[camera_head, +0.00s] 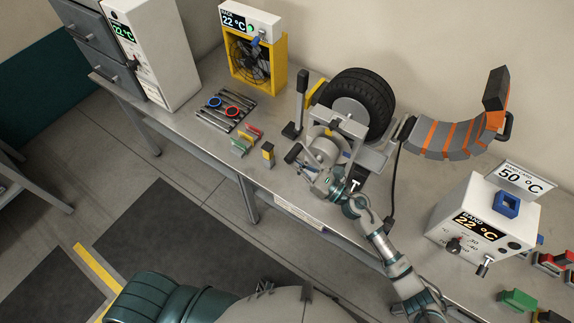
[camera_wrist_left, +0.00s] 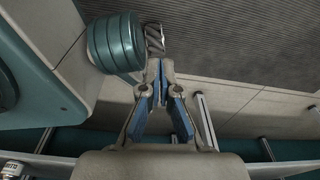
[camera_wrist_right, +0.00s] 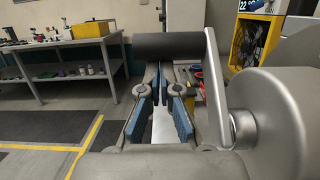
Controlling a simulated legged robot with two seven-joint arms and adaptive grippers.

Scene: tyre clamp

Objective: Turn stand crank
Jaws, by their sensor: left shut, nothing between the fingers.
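The stand (camera_head: 345,125) holds a black tyre (camera_head: 362,95) on the bench, with a round grey drum at its front. The crank's dark handle (camera_head: 293,153) sticks out at the drum's left. In the right wrist view the dark crank handle (camera_wrist_right: 180,45) lies crosswise just beyond my fingertips, and its silver arm (camera_wrist_right: 214,85) runs down beside the grey drum (camera_wrist_right: 275,115). My left gripper (camera_wrist_left: 160,75) is shut and empty, away from the bench.
A black upright lever (camera_head: 299,105) stands left of the tyre. Tools on a mat (camera_head: 224,112) and a yellow fan (camera_head: 257,62) are further left. An orange-grey band (camera_head: 450,138) and a white heater box (camera_head: 483,222) are to the right. A black cable runs beside my right forearm.

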